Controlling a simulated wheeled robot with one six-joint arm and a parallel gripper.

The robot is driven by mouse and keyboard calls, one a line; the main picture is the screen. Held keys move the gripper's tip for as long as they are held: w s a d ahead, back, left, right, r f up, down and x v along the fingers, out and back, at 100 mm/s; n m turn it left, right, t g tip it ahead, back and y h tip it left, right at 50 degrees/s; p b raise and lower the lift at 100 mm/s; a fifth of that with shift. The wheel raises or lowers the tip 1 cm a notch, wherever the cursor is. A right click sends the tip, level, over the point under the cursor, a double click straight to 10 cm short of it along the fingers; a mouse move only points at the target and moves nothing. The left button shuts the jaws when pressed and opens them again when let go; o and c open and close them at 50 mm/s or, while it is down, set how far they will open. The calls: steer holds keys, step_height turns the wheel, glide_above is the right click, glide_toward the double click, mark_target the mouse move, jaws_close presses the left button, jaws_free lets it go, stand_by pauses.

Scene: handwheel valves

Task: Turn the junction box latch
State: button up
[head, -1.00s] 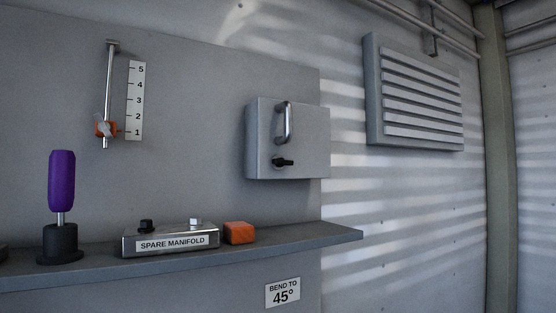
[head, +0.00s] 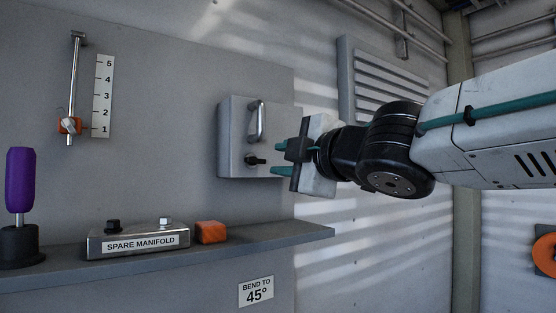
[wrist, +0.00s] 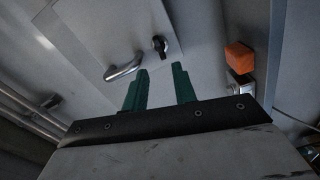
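The junction box (head: 238,132) is a grey box on the wall panel, with a silver handle (head: 257,120) and below it a small black latch (head: 256,161). In the head view the latch points to the right. My gripper (head: 276,158) comes in from the right with two green fingers at the right part of the box. In the wrist view the gripper (wrist: 160,78) shows its fingers apart with nothing between them. The latch (wrist: 159,45) lies beyond the fingertips there, apart from them, and the handle (wrist: 124,68) is to its left.
A shelf (head: 270,240) below carries the spare manifold (head: 140,241), an orange block (head: 210,232) and a purple-handled tool (head: 20,182). A slider with a scale (head: 103,95) is on the wall at left. A louvred vent (head: 385,70) is behind my arm.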

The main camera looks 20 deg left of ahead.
mark_target(258, 160)
steer(key=shift+x, duration=3.75)
steer(key=shift+w+a, duration=0.1)
steer(key=shift+w, duration=0.05)
jaws_close()
